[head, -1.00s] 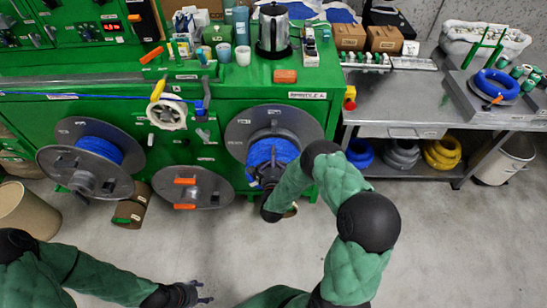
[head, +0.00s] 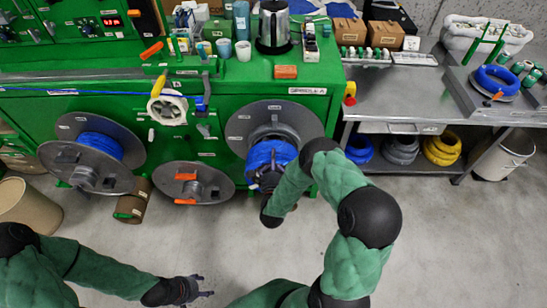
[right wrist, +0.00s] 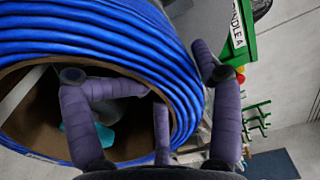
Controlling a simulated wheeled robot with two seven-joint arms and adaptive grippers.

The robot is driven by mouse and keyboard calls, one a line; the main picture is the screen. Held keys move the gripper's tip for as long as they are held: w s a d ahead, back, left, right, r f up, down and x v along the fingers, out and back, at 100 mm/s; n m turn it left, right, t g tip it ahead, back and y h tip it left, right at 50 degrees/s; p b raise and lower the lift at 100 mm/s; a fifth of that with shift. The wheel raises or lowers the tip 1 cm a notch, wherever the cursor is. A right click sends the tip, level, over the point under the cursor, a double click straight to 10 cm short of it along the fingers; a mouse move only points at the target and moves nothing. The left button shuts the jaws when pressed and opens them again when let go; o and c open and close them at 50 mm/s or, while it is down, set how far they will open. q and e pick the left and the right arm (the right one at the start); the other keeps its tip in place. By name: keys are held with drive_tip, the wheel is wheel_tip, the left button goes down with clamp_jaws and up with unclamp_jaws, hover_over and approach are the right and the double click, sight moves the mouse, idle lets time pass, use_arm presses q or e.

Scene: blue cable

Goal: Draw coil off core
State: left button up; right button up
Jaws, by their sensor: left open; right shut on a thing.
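The blue cable coil (head: 268,153) hangs at the right-hand spindle of the green machine, in front of a grey flange disc (head: 240,127) with a grey core (head: 277,131). In the right wrist view, the coil (right wrist: 110,45) fills the upper left, with a brown inner wall (right wrist: 35,115). My right gripper (head: 266,182) is shut on the coil's near side. In the right wrist view its purple-grey fingers (right wrist: 150,75) straddle the coil's wall, some inside the opening and one outside. My left gripper (head: 197,288) is open and empty, low over the floor.
Another blue reel (head: 97,150) and an empty grey flange (head: 185,190) are mounted left of the coil. A steel bench (head: 400,100) stands at right, with yellow coil (head: 442,150) on its lower shelf. A brown drum (head: 28,207) is at far left. The floor in front is clear.

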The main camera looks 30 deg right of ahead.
drive_tip(key=p+v, duration=0.1)
drive_tip(key=v, duration=1.1)
drive_tip(key=shift+p, duration=0.3)
idle(1.4)
drive_tip(key=shift+r, duration=0.1)
drive_tip(key=shift+a, duration=0.15)
